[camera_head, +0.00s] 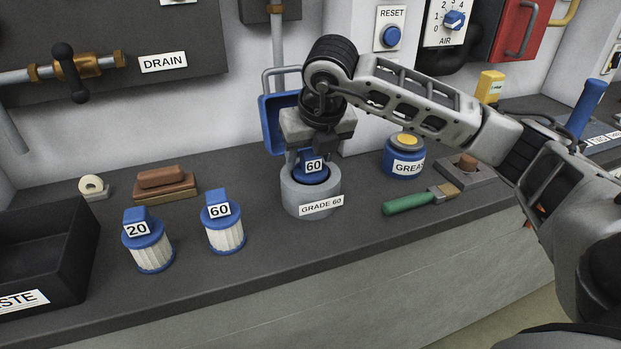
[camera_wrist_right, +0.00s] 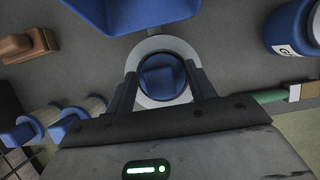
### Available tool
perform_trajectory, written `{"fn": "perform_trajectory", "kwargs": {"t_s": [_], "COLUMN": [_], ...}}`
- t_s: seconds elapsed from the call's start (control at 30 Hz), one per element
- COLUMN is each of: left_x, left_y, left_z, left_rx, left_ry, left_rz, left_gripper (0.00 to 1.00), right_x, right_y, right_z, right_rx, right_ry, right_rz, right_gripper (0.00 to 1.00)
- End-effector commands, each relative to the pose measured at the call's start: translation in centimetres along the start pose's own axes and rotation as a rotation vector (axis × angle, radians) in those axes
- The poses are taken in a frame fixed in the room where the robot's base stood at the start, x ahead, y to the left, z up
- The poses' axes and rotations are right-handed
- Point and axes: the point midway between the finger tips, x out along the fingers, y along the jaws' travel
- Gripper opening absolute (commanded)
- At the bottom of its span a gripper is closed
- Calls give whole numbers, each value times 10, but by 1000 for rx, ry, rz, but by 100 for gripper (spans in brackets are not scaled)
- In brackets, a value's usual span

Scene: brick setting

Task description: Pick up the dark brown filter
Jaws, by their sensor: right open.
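A blue-capped filter tagged 60 (camera_head: 313,175) sits upright in a round grey cup (camera_head: 297,196) labelled GRADE 60. Only its blue top shows, so I cannot tell its body colour; no dark brown filter body is visible. My right gripper (camera_head: 314,154) is directly above it, pointing down and open. In the right wrist view the fingers are on either side of the blue cap (camera_wrist_right: 160,84), with nothing visibly clamped. Two blue-capped filters with white pleats, tagged 20 (camera_head: 152,256) and 60 (camera_head: 228,236), stand to the left on the bench. My left gripper is out of view.
A black waste bin (camera_head: 82,255) stands at the left end. A brown brush or block (camera_head: 165,187) lies behind the white filters. A blue container (camera_head: 274,140) is behind the cup. A grease tin (camera_head: 404,168) and green-handled brush (camera_head: 411,202) are to the right.

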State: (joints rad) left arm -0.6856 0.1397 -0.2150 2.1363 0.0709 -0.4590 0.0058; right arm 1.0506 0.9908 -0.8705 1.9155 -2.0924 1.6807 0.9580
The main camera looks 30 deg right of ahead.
Motion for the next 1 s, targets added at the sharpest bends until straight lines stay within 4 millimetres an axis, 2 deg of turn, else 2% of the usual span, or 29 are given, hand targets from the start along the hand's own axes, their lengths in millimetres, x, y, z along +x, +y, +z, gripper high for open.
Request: {"fn": "perform_trajectory", "kwargs": {"t_s": [0.2, 0.27, 0.4, 0.67, 0.77, 1.0], "left_x": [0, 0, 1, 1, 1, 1], "left_y": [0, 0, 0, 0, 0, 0], "left_z": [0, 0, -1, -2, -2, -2], "left_rx": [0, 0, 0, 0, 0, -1], "left_ry": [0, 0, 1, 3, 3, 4], "left_rz": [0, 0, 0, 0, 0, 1], "left_gripper": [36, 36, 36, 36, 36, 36], "right_x": [1, 1, 1, 0, -7, -49], "right_y": [0, 0, 0, 0, 1, 1], "right_z": [0, 0, 0, 1, 4, 22], "right_rx": [0, 0, 0, 0, 1, 1], "right_ry": [-1, -1, -1, -3, -5, -8], "right_rz": [0, 0, 1, 1, 3, 4], "right_gripper": [55, 41, 2, 0, 0, 0]}}
